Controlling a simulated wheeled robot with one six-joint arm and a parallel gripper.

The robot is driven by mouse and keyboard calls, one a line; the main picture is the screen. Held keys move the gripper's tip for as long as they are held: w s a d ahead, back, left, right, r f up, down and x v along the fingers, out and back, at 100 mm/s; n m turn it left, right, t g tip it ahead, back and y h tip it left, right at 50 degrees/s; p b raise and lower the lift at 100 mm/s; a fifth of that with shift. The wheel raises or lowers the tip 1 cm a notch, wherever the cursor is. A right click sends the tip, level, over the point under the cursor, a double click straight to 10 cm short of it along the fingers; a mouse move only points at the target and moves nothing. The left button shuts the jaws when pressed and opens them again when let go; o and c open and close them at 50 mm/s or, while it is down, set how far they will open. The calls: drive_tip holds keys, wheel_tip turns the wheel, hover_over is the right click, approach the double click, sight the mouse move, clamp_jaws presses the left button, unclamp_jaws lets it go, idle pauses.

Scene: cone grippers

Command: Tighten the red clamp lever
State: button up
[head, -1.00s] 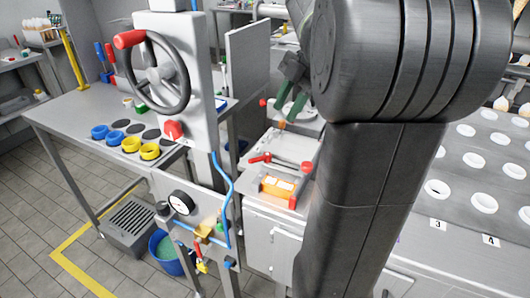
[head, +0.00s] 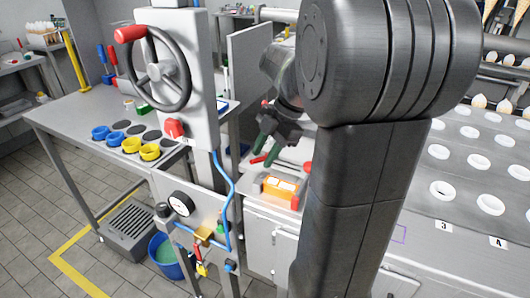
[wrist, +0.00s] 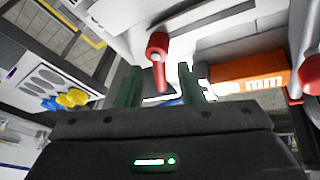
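The red clamp lever (wrist: 157,52), a handle with a rounded end, shows in the wrist view just beyond my fingertips, in line with the gap between them. In the head view its red end (head: 257,160) peeks out below my gripper (head: 266,150), which hides the rest. My gripper also shows in the wrist view (wrist: 158,84); its two green fingers are apart, with nothing clearly held. An orange block (head: 280,188) with white marking lies beside the lever. It is to the right in the wrist view (wrist: 250,72). I cannot tell whether the fingers touch the lever.
A red knob (wrist: 311,75) is at the right edge of the wrist view, close to the orange block. A white post with a black handwheel (head: 160,72) stands left of my gripper. A blue hose (head: 226,190) runs down below it. A tray of white rings (head: 490,204) is at right.

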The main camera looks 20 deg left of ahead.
drive_tip(key=shift+c, duration=0.2)
clamp_jaws()
drive_tip(key=shift+m, duration=0.3)
drive_tip(key=m+t, duration=0.1)
drive_tip(key=m, duration=0.1)
drive_tip(key=a+m+t+b, duration=0.1)
drive_tip(key=m, duration=0.2)
drive_tip(key=shift+w+y, duration=0.2)
drive_tip(key=shift+y, duration=0.2)
drive_tip(key=m+t, duration=0.1)
drive_tip(key=m, duration=0.2)
drive_tip(key=shift+w+a+m+t, duration=0.1)
drive_tip(key=shift+w+m+t, duration=0.1)
drive_tip(key=shift+m+t, duration=0.2)
drive_tip(key=shift+w+m+t+h, duration=0.15)
drive_tip(key=shift+m+t, duration=0.2)
drive_tip(key=shift+m, duration=0.4)
drive_tip(key=shift+w+m+t+h, duration=0.15)
drive_tip(key=shift+m+t, duration=0.2)
drive_tip(key=shift+m, duration=0.4)
